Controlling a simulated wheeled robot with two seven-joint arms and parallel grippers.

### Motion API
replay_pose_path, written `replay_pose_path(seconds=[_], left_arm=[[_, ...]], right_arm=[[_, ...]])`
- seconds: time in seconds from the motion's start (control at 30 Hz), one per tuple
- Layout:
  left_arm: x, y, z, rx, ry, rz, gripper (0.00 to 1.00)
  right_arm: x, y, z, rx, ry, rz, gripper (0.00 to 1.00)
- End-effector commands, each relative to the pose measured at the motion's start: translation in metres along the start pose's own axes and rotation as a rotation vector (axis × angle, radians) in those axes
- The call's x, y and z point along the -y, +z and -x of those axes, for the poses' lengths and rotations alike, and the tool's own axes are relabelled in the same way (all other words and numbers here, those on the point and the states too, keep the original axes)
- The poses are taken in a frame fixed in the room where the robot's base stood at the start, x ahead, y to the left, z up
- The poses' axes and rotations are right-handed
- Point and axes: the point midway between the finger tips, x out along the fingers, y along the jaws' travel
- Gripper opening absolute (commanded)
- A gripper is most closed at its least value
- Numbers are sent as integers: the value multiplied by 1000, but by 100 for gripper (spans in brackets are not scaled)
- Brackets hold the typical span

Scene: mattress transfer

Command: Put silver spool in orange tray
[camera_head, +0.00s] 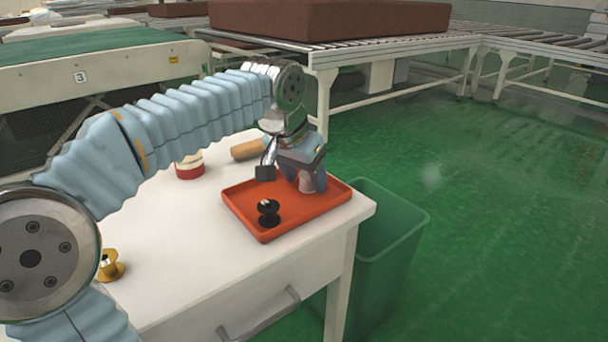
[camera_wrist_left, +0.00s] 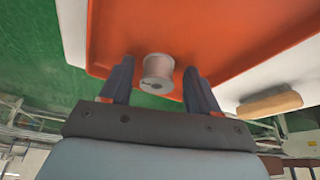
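The orange tray (camera_head: 264,228) lies on the white table, near its right corner. The silver spool (camera_head: 306,183) is at the right part of the tray, between the fingers of my left gripper (camera_head: 307,186). In the left wrist view the silver spool (camera_wrist_left: 157,72) shows against the orange tray floor (camera_wrist_left: 190,35), with a gap to the finger on each side. The left gripper is open around it and points down into the tray. Its fingers partly hide the spool in the head view. My right gripper is not in view.
A black spool (camera_head: 268,212) stands in the front of the tray. A gold spool (camera_head: 110,266) is at the table's left front. A red and white round item (camera_head: 190,166) and a tan cylinder (camera_head: 247,149) lie behind the tray. A green bin (camera_head: 385,240) stands right of the table (camera_head: 190,255).

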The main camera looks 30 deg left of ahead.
Motion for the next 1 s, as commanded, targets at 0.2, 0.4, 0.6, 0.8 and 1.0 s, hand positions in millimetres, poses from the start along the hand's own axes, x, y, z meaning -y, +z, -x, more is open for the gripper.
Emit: replay_pose_path(seconds=[0.2,0.4,0.6,0.8,1.0], left_arm=[[0,0,1,0,0,0,61],[0,-3,24,-3,0,0,61],[0,-3,73,-5,1,0,61],[0,-3,109,-2,0,0,61],[0,-1,123,0,0,-1,61]], right_arm=[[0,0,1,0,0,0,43],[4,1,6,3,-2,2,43],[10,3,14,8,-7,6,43],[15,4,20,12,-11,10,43],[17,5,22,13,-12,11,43]])
